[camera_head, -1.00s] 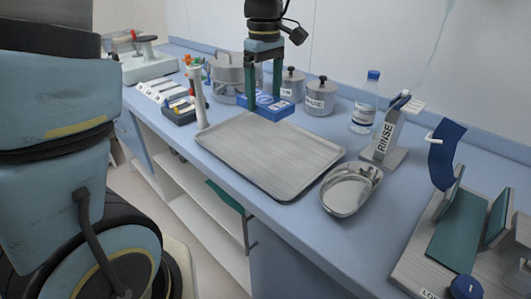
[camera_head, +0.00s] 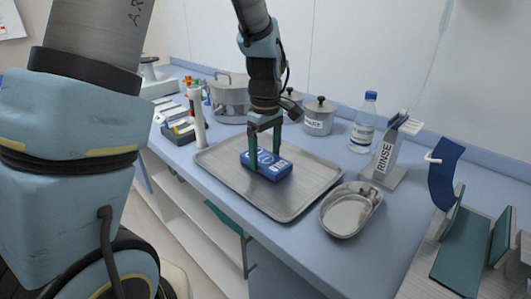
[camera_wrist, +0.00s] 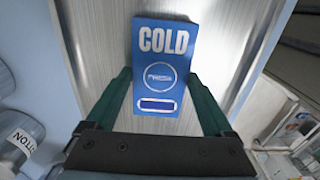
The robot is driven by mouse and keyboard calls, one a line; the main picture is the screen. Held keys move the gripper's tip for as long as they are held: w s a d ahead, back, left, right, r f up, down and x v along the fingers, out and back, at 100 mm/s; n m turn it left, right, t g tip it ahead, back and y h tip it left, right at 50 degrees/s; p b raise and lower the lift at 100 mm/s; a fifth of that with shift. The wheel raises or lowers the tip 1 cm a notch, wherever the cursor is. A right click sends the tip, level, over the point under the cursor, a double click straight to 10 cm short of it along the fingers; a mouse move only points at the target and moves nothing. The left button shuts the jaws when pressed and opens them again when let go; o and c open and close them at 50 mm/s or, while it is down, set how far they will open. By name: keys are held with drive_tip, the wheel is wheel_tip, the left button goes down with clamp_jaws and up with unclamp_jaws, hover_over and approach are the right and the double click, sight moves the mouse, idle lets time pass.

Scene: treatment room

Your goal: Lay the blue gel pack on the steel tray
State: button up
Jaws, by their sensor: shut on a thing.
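The blue gel pack (camera_head: 266,164) is at the steel tray (camera_head: 301,199), over its back middle part. In the wrist view the pack (camera_wrist: 162,62) shows the word COLD, with the tray's brushed surface (camera_wrist: 215,60) behind it. My gripper (camera_head: 266,172) points down and is shut on the pack, one green finger on each side. In the wrist view the fingers (camera_wrist: 158,100) flank the pack's near end. Whether the pack touches the tray or hangs just above it I cannot tell.
A kidney-shaped steel dish (camera_head: 348,208) stands right of the tray. Behind are a large pot (camera_head: 229,98), a lidded canister (camera_head: 319,117), a water bottle (camera_head: 363,123) and a RINSE stand (camera_head: 386,155). A white tube (camera_head: 198,120) stands at the tray's left. The tray's front is bare.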

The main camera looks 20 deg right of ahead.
sight(266, 159)
drive_tip(key=shift+f, duration=0.1)
drive_tip(key=o, duration=1.4)
wheel_tip(266, 159, up, 12)
drive_tip(key=b, duration=0.1)
drive_tip(key=s+a+f+m, duration=0.2)
drive_tip(key=a+f, duration=0.3)
drive_tip(key=a, duration=0.8)
drive_tip(key=s+a+f+m+t, duration=0.1)
drive_tip(key=a+f+m, duration=0.3)
drive_tip(key=a, duration=0.9)
drive_tip(key=shift+s+f+m+t, duration=0.3)
drive_tip(key=shift+s+f, duration=0.05)
drive_tip(key=shift+f, duration=0.1)
